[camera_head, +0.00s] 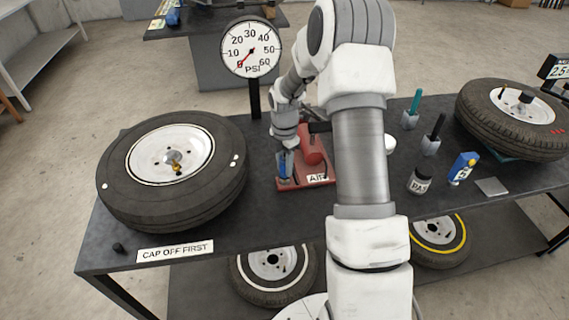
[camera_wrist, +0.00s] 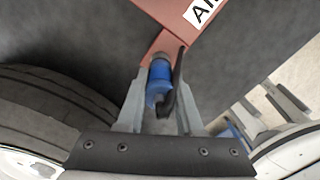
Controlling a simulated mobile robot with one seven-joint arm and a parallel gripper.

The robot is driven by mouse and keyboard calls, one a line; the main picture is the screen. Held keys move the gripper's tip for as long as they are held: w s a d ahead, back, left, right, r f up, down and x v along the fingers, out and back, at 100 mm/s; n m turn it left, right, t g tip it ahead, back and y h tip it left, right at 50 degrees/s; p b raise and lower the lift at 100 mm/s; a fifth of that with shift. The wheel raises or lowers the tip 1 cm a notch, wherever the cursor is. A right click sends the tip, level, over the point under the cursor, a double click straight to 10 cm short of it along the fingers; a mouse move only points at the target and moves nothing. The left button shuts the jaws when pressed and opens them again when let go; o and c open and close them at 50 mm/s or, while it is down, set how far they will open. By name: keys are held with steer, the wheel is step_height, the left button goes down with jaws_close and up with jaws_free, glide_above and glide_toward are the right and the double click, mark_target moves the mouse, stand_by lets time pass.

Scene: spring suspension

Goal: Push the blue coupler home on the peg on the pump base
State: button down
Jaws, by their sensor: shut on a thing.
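The blue coupler (camera_head: 285,164) is at the left front of the red pump base (camera_head: 318,181). In the wrist view the blue coupler (camera_wrist: 159,80) sits between my fingers, with a black lever or hose part along its right side. My gripper (camera_wrist: 162,92) is shut on it. In the head view my gripper (camera_head: 284,152) is small and partly hidden by the coupler and my wrist. The pump base (camera_wrist: 175,30) also shows in the wrist view, just beyond the coupler. The peg is hidden, so I cannot tell how far the coupler sits on it.
A large tire (camera_head: 172,165) lies left of the pump. A pressure gauge (camera_head: 251,48) on a post stands behind. A small black cap (camera_head: 118,248) lies at the front left.

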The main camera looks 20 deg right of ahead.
mark_target(284, 156)
steer(key=shift+f+b, duration=0.8)
steer(key=shift+f, duration=0.35)
steer(key=shift+c, duration=2.4)
jaws_free()
steer(key=shift+r+p, duration=2.55)
steer(key=shift+r, duration=0.95)
